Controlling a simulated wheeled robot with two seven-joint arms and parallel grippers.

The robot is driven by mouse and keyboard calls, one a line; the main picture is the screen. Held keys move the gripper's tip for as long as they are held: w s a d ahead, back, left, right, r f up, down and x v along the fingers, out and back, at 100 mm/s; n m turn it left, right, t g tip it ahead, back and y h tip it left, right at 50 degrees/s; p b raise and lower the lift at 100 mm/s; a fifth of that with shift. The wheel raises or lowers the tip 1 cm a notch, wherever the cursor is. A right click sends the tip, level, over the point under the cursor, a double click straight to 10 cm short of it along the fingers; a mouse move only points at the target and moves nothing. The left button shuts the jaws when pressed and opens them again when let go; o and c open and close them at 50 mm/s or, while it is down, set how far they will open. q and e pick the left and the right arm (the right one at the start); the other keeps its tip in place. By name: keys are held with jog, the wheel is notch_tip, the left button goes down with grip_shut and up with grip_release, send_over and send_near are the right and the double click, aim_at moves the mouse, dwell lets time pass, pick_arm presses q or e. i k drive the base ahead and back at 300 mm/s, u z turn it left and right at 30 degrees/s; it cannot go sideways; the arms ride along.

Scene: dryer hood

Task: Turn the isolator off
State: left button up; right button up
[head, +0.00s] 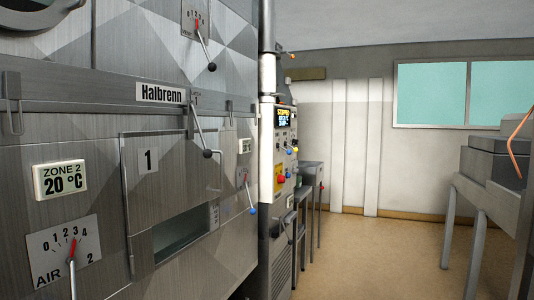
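A narrow control panel (268,150) stands at the right end of the grey metal machine, seen at a steep angle. It has a small lit display (284,117) with yellow text too small to read for certain. Low on the panel is a red knob or button on a yellow patch (281,180). A dark round part (282,226) sits on the cabinet below. I cannot tell which of these is the isolator, or its position. Neither of my grippers is in view.
The machine front (100,110) fills the left, with levers such as a black-knobbed one (207,153) and a blue-knobbed one (252,210) sticking out. Grey tables (310,165) stand beyond the panel. A grey bench (487,190) stands right. The brown floor (390,255) between is clear.

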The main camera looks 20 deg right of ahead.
aim_at(281, 179)
jog(key=z, duration=1.1)
jog(key=i, duration=1.95)
jog(key=u, duration=0.85)
